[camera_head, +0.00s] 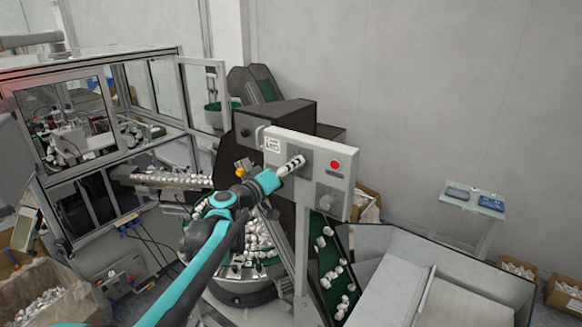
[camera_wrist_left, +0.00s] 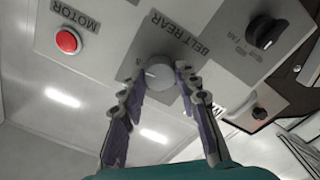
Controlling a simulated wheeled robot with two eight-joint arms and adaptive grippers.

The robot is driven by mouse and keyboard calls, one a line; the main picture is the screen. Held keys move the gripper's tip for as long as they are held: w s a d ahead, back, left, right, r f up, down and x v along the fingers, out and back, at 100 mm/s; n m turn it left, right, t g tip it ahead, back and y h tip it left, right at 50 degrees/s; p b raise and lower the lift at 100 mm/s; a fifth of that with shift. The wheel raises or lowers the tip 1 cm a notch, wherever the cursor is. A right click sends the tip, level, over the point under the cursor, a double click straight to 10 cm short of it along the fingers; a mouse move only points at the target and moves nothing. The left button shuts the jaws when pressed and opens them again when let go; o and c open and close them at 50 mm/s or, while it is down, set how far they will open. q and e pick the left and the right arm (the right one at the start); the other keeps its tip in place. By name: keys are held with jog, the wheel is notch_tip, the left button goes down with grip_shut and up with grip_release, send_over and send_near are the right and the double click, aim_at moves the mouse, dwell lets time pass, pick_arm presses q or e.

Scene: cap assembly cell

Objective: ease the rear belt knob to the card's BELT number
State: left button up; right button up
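The control panel (camera_head: 312,150) stands in the middle of the head view. My left gripper (camera_head: 297,163) reaches its face, left of the red button (camera_head: 336,164). In the left wrist view the round grey rear belt knob (camera_wrist_left: 159,76) sits beside the label BELT REAR (camera_wrist_left: 181,34). The fingertips of the left gripper (camera_wrist_left: 160,82) lie on either side of this knob; whether they touch it is unclear. In the head view I cannot make out this knob at the gripper. A white card (camera_head: 273,145) is at the panel's upper left; its number is too small to read. My right gripper is out of view.
The red motor button (camera_wrist_left: 68,40) and a black knob (camera_wrist_left: 265,32) flank the grey knob in the wrist view. A grey dial plate (camera_head: 330,199) sits below the red button. A green conveyor (camera_head: 328,258) with white caps runs below the panel.

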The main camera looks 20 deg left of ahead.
pick_arm(q)
jog(key=shift+n, duration=0.3)
jog(key=shift+f+n+b, duration=0.1)
jog(key=shift+n+b, duration=2.25)
jog(key=shift+n, duration=5.15)
jog(key=o, duration=1.2)
jog(key=shift+c, duration=0.2)
jog(key=shift+s, duration=0.1)
